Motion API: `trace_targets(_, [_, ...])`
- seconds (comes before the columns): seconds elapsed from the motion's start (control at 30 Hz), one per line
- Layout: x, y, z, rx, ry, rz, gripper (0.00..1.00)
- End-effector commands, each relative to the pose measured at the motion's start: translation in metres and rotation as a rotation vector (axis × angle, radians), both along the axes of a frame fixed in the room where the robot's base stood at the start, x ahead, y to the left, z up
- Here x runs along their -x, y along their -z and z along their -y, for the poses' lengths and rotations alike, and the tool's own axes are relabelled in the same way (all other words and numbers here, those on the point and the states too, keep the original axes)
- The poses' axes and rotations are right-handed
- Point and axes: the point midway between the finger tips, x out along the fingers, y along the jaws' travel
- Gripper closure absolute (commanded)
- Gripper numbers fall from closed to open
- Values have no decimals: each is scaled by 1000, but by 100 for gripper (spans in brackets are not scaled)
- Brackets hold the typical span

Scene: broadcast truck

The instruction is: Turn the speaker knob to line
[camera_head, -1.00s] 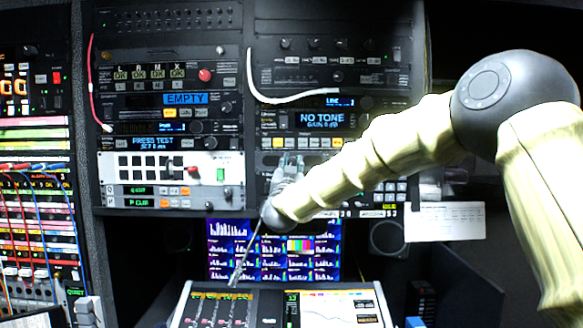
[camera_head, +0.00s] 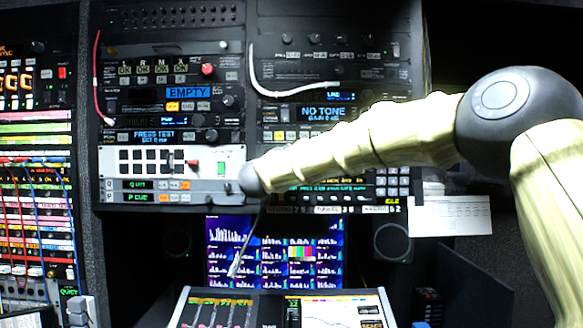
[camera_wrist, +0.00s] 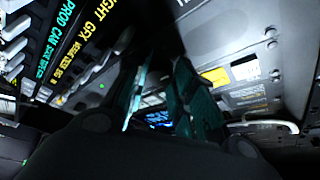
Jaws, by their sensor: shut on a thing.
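My gripper shows in the wrist view (camera_wrist: 160,100) as two dark green fingers close to a rack panel. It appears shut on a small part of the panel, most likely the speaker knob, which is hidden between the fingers. In the head view my pale wrist covers the fingers, in front of the right rack's lower units. I cannot read the knob's pointer or the labels around it. A small blue display (camera_head: 335,84) in the upper right rack reads LINE. The display below it (camera_head: 320,113) reads NO TONE.
A white-panelled unit with black buttons (camera_head: 218,154) is left of my wrist. A white cable (camera_head: 252,72) loops over the upper right rack. Below are a monitor wall (camera_head: 222,262), a console (camera_head: 271,294) and a round speaker (camera_head: 391,240). A paper sheet (camera_head: 452,216) hangs at right.

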Motion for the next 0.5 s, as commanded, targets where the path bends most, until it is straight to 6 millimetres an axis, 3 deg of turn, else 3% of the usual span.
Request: trace_targets(0.5, [-1, -2, 1, -492, 3, 0, 99])
